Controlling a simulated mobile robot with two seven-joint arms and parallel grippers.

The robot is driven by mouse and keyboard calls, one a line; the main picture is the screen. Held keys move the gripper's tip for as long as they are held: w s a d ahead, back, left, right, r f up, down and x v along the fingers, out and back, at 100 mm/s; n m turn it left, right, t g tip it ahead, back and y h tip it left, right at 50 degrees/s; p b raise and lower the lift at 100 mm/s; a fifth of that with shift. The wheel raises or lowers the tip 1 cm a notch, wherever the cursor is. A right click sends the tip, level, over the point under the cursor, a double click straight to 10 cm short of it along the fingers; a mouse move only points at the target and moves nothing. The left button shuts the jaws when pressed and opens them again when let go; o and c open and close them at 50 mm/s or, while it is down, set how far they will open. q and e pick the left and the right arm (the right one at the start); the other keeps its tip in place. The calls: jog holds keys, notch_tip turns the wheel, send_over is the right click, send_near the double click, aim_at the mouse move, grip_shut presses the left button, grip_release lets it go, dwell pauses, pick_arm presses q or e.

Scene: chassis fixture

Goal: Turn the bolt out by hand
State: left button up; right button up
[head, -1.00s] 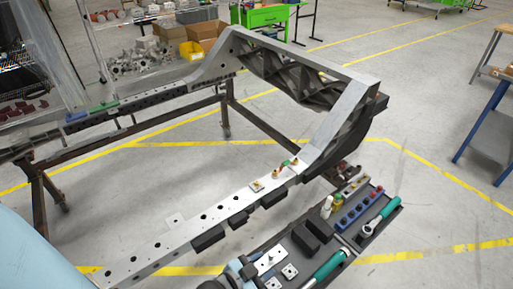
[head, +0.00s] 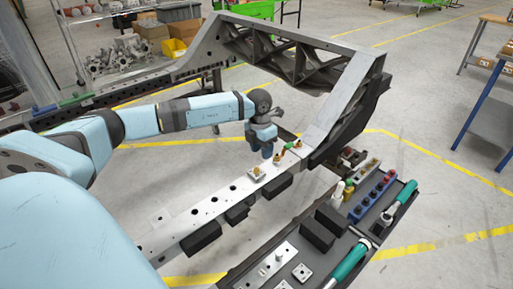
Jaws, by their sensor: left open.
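The chassis rail (head: 205,210) runs diagonally, with round holes along its top. Near its far end sit small brass bolts: one on a square plate (head: 257,174), one beside it (head: 277,160), and one farther along (head: 298,146). Which one is the task's bolt I cannot tell. My left gripper (head: 266,153) points down just behind and above the bolt on the square plate. It appears apart from the bolts and is open, with nothing visible in it. Its finger gap is too small to see clearly. My right gripper is not in view.
A dark tray (head: 385,222) at the right holds a green-handled ratchet (head: 400,195), another green-handled tool (head: 348,262), a blue socket rack (head: 370,199) and black blocks (head: 318,233). A green-marked part (head: 286,148) is beside the bolts. The raised frame arch (head: 345,95) stands close behind.

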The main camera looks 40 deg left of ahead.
pick_arm(q)
jog(key=shift+y, duration=0.5)
jog(key=a+f+b, duration=0.1)
jog(key=f+b, duration=0.1)
jog(key=f, duration=0.1)
jog(key=a+f+b, duration=0.1)
jog(key=shift+w+a+f+b, duration=0.1)
jog(key=shift+a+f+b, duration=0.2)
jog(key=shift+b, duration=0.1)
jog(key=shift+f, duration=0.35)
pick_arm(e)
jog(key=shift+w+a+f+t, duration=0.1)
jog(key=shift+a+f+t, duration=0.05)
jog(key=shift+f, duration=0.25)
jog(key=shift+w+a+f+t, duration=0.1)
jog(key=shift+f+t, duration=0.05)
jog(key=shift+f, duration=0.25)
pick_arm(q)
jog(key=shift+f, duration=0.2)
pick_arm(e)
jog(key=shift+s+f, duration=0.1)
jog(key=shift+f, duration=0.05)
